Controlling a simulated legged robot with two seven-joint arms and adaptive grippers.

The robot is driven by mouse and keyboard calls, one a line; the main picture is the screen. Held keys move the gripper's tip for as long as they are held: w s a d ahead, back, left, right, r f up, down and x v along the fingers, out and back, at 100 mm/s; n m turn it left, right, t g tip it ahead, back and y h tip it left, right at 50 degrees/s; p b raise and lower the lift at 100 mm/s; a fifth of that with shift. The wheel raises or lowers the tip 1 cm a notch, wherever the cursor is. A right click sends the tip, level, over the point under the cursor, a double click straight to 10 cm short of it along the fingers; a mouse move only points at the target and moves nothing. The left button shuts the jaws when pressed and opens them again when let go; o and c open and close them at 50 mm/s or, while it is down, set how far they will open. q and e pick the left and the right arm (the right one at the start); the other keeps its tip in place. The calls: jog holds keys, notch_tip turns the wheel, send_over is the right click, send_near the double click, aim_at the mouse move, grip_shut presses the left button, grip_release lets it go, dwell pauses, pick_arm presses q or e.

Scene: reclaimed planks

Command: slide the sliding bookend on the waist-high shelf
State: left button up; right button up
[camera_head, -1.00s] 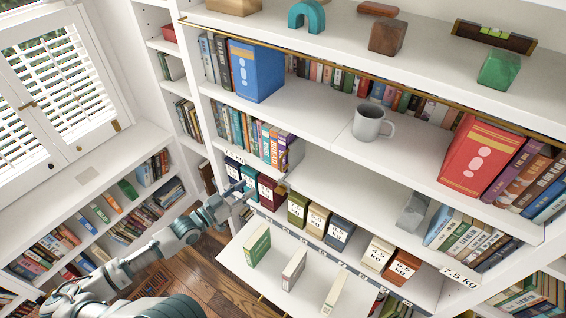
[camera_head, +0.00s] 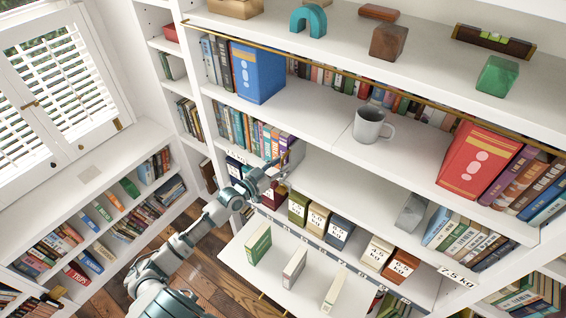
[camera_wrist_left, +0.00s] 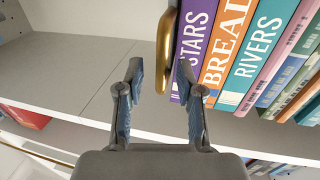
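The sliding bookend (camera_wrist_left: 162,60) shows in the wrist view as an upright, rounded gold piece beside the purple STARS book (camera_wrist_left: 196,40). The waist-high shelf (camera_head: 345,185) carries a row of books (camera_head: 250,133) on its left part. My left gripper (camera_wrist_left: 160,70) is open. In the wrist view the bookend appears between its fingertips, closer to the right finger; I cannot tell whether they touch. In the head view the left gripper (camera_head: 277,172) is at the shelf's front, by the right end of the book row, and hides much of the bookend. My right gripper is not in view.
The shelf is bare to the right of the bookend, up to a grey block (camera_head: 412,212) beside more books. Weight-labelled boxes (camera_head: 318,220) stand below. A mug (camera_head: 370,123) stands on the shelf above. A lower white board (camera_head: 270,275) carries three books.

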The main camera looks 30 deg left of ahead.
pick_arm(q)
jog(key=shift+w, duration=0.4)
jog(key=shift+w+a, duration=0.15)
jog(key=shift+w, duration=0.1)
jog(key=shift+d, duration=0.25)
grip_shut()
